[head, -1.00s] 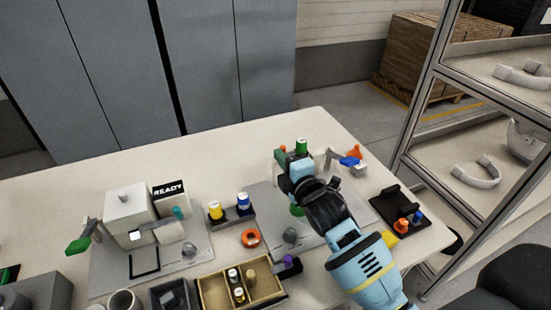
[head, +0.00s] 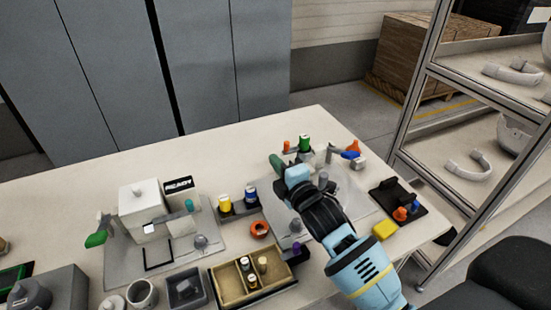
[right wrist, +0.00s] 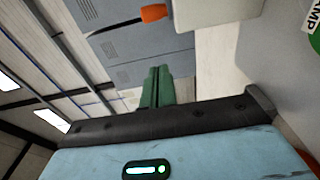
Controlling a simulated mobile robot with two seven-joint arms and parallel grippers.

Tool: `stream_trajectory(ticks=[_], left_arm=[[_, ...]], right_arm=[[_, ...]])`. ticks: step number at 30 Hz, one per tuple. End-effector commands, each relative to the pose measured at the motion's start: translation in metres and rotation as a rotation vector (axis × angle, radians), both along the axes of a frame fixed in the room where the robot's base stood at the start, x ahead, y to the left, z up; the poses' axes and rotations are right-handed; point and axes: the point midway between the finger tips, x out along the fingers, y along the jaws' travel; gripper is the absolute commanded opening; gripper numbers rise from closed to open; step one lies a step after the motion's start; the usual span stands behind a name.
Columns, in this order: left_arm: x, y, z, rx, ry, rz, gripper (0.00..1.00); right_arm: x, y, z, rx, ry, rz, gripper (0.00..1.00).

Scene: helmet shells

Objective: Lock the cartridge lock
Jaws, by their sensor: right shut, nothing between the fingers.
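My right gripper (head: 275,163) is at the left side of the fixture plate (head: 352,197) on the table. Its green fingers are shut and empty in the right wrist view (right wrist: 156,85). A green capped cartridge (head: 305,143) stands upright behind the gripper in the head view. A small orange tip (head: 286,147) shows just left of it. An orange-tipped part (right wrist: 154,12) on a pale block is ahead of the fingers in the right wrist view, with a visible gap. I cannot tell for sure which part is the cartridge lock. My arm hides part of the fixture. My left gripper is out of view.
Blue and orange handles (head: 350,154) stand at the fixture's back right. A wooden box (head: 225,291), yellow and blue cylinders (head: 251,193) and a READY station (head: 178,185) stand left. The table's back is clear.

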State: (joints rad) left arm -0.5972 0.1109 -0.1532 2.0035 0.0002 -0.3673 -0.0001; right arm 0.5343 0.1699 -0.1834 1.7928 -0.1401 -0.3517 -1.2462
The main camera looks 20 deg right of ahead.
Motion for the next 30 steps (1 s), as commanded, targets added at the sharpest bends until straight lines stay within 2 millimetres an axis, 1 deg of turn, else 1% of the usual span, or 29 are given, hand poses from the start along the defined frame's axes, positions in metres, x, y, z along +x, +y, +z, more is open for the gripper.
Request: stream_trajectory(ticks=[1,6,9,13,18,30], left_arm=[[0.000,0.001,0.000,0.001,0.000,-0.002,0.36],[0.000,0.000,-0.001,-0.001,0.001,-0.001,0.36],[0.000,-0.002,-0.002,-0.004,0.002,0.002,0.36],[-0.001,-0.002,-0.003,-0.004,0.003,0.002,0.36],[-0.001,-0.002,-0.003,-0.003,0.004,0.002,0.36],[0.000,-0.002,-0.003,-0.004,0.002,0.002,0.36]], right_arm=[[-0.011,-0.001,-0.002,-0.002,0.003,0.000,0.00],[-0.043,-0.004,-0.003,-0.002,0.005,0.001,0.00],[-0.058,-0.006,-0.003,-0.001,0.004,0.001,0.00],[-0.073,-0.007,-0.003,-0.001,0.004,0.001,0.00],[-0.082,-0.008,-0.002,0.000,0.002,0.000,0.00],[-0.083,-0.008,-0.001,0.000,0.002,0.000,0.00]])
